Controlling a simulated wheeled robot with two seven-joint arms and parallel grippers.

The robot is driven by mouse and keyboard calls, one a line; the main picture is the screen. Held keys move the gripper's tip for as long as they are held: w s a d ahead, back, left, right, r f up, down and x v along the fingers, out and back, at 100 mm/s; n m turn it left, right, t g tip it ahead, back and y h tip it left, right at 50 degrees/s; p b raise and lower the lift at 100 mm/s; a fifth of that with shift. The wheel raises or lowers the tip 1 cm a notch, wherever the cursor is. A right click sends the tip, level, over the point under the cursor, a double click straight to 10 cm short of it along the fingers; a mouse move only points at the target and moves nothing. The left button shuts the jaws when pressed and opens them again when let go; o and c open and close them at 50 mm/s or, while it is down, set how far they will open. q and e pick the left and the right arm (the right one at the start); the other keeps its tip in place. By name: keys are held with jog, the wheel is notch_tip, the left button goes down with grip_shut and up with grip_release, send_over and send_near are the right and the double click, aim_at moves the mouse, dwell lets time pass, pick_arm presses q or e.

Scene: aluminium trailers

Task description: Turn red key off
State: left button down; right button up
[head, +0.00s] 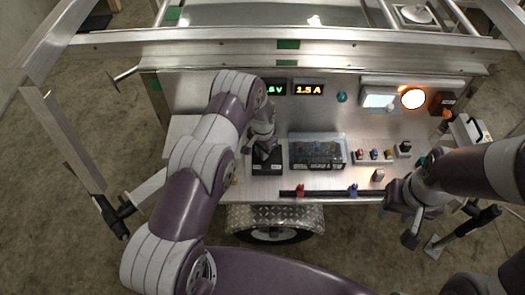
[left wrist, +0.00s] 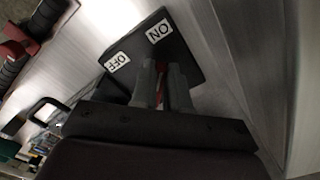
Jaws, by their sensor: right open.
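A black switch box (head: 262,169) stands on the panel's shelf, left of the clear-covered box. In the left wrist view its black plate (left wrist: 187,52) carries white ON and OFF labels. The red key (left wrist: 163,92) shows as a narrow red strip between the two fingers of my left gripper (left wrist: 162,88), which look shut on it. In the head view my left gripper (head: 264,148) is over the switch box, and the key is hidden there. My right gripper (head: 405,215) is open and empty near the shelf's right end.
A clear-covered box (head: 317,150) stands right of the switch box. A dark bar (head: 325,193) with red and blue clips lies along the shelf's front. Lit displays (head: 308,89) and an orange lamp (head: 413,98) are on the panel behind. A wheel (head: 272,234) is below.

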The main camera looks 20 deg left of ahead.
pick_arm(q)
jog(key=shift+d+f+n+b, duration=0.15)
jog(key=shift+n+b, duration=0.6)
jog(key=shift+n, duration=0.05)
jog(key=shift+d+n+b, duration=0.2)
jog(key=shift+n+b, duration=0.7)
jog(key=shift+n, duration=0.3)
jog(key=n+b, duration=0.1)
jog(key=n, duration=0.1)
jog(key=n+b, duration=0.1)
jog(key=shift+d+n, duration=0.35)
jog(key=shift+n, duration=0.05)
jog(key=n, duration=0.1)
jog(key=n+b, duration=0.1)
jog(key=shift+d+n, duration=0.25)
jog(key=shift+n, duration=0.15)
jog(key=n, duration=0.1)
jog(key=n+b, duration=0.1)
jog(key=n, duration=0.1)
jog(key=shift+w+d+b, duration=0.25)
jog(key=shift+b, duration=0.15)
jog(key=shift+w+d+r+n+b, duration=0.15)
jog(key=shift+n+b, duration=0.15)
jog(key=shift+n, duration=0.75)
jog(key=shift+w+d+r+n+b, duration=0.1)
jog(key=shift+n+b, duration=0.2)
jog(key=shift+n, duration=0.75)
jog(key=c, duration=1.1)
grip_release()
